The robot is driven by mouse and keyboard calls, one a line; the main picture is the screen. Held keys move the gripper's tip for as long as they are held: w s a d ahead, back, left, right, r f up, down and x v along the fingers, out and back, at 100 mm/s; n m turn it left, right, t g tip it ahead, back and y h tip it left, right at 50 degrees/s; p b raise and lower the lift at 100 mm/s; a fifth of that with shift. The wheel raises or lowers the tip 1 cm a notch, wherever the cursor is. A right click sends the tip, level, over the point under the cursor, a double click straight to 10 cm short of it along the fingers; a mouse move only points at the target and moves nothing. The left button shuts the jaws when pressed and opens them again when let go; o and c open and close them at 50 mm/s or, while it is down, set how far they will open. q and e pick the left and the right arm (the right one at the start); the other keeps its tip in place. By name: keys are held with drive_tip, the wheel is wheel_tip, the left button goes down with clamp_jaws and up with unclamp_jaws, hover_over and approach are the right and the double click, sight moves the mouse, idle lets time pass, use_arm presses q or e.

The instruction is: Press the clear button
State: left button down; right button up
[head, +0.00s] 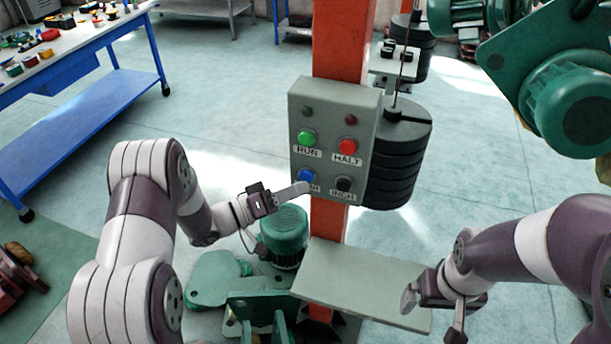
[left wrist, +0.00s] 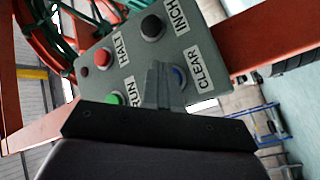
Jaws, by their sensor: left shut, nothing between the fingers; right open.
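The grey control box (head: 330,115) is fixed to an orange post. Its blue button (head: 306,175) sits at the lower left, and its label is mostly hidden by my left gripper (head: 303,187). In the left wrist view the blue button (left wrist: 180,77) shows beside the word CLEAR, partly covered by my left gripper's fingers (left wrist: 158,78). The left gripper is shut and empty, its tip just below the button in the head view. I cannot tell whether it touches the box. My right gripper (head: 432,316) is open and empty at the lower right.
The green RUN button (head: 306,137), red HALT button (head: 347,147) and black INCH button (head: 344,184) are close by. A grey shelf (head: 360,283) juts out below the box. Black weights (head: 398,165) hang behind it. A green motor (head: 284,237) stands below.

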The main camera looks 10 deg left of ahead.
use_arm(q)
drive_tip(key=shift+s, duration=0.25)
drive_tip(key=shift+s+a, duration=0.1)
drive_tip(key=s, duration=0.2)
drive_tip(key=s+a+p, duration=0.1)
drive_tip(key=s, duration=0.1)
drive_tip(key=shift+s+p, duration=0.3)
drive_tip(key=shift+s, duration=0.05)
idle(0.5)
